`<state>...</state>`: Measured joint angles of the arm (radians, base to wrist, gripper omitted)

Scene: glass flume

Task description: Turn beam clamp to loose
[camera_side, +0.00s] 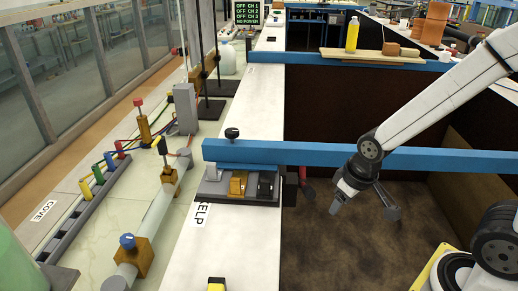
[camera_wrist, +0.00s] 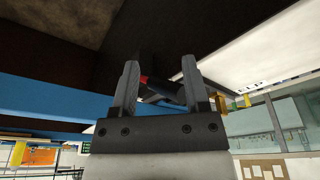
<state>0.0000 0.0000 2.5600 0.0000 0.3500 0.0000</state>
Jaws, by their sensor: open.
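The blue beam (camera_side: 300,153) crosses the flume in the side view. Its left end rests on a grey clamp-like base (camera_side: 212,188) on the white rail, with a black knob (camera_side: 232,133) on top. A dark lever with a red part (camera_side: 306,181) sticks out below the beam beside this base; I take it as the clamp handle. In the wrist view the red-marked dark lever (camera_wrist: 162,88) shows between and beyond my fingers. My gripper (camera_side: 364,207) is open and empty, below the beam and right of the lever, apart from it. Any loose or tight marking is unreadable.
A yellow block (camera_side: 238,184) and a black block (camera_side: 266,186) sit on the base. A second blue beam (camera_side: 300,60) lies farther back, with a board carrying a yellow bottle (camera_side: 352,34). A pipe with a blue knob (camera_side: 127,241) runs left. The flume floor (camera_side: 350,250) is clear.

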